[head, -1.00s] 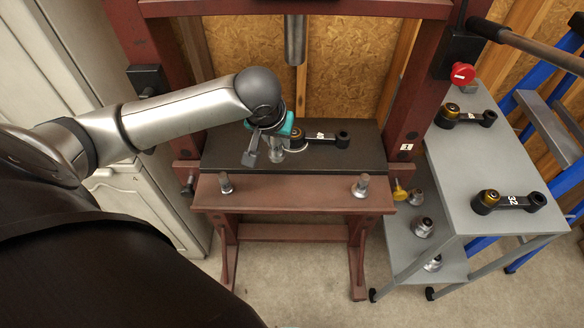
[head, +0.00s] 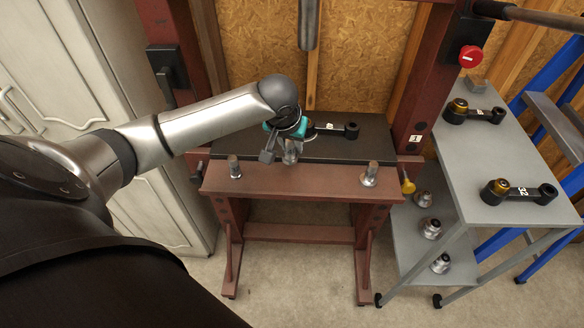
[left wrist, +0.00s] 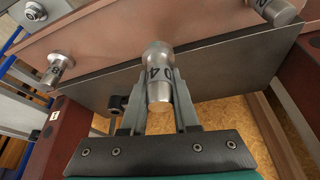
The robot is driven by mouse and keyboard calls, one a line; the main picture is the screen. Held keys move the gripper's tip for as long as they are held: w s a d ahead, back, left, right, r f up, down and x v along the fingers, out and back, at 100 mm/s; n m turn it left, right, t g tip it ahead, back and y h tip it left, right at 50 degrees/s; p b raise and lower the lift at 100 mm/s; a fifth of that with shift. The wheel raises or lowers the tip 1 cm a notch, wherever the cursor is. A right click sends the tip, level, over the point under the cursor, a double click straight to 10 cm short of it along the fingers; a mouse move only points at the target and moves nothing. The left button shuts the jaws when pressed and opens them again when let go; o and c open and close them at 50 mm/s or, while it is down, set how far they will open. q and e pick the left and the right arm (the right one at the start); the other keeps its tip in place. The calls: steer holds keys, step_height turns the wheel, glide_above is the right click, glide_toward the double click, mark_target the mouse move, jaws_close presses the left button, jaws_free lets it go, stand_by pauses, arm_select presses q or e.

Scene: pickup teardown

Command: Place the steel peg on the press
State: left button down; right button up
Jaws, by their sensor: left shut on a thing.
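My left gripper (head: 291,146) is shut on a steel peg, which shows in the left wrist view (left wrist: 158,78) between the fingers with dark digits, apparently 40, on its side. In the head view the peg (head: 291,157) is partly hidden by the gripper. My right gripper is not in view.
Two steel pegs stand on the press's front beam, left (head: 235,168) and right (head: 369,175). The press ram (head: 307,25) hangs above the plate. A grey cart (head: 475,150) at the right holds two black arms, with several pegs on its lower shelf (head: 410,245).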

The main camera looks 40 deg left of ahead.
mark_target(293, 170)
arm_select(q)
step_height(293, 170, down, 2)
steer(key=shift+f, duration=0.25)
steer(key=shift+f+b, duration=0.3)
steer(key=shift+f, duration=0.2)
step_height(293, 170, down, 4)
steer(key=shift+r+b, duration=0.15)
steer(key=shift+b, duration=0.35)
steer(key=shift+r, duration=0.1)
arm_select(e)
steer(key=shift+s+d+f, duration=0.2)
steer(key=shift+d+f, duration=0.05)
steer(key=shift+f, duration=0.25)
steer(key=shift+s+d+f, duration=0.15)
steer(key=shift+d+f, duration=0.05)
steer(key=shift+f, duration=0.3)
arm_select(q)
steer(key=c, duration=0.7)
jaws_free()
steer(key=shift+f, duration=0.2)
steer(key=shift+o, duration=0.2)
steer(key=shift+r, duration=0.1)
steer(key=p+v, duration=0.3)
steer(key=v, duration=0.9)
steer(key=shift+r+p, duration=0.15)
steer(key=shift+p, duration=0.15)
arm_select(e)
step_height(293, 170, up, 4)
steer(key=shift+f, duration=0.2)
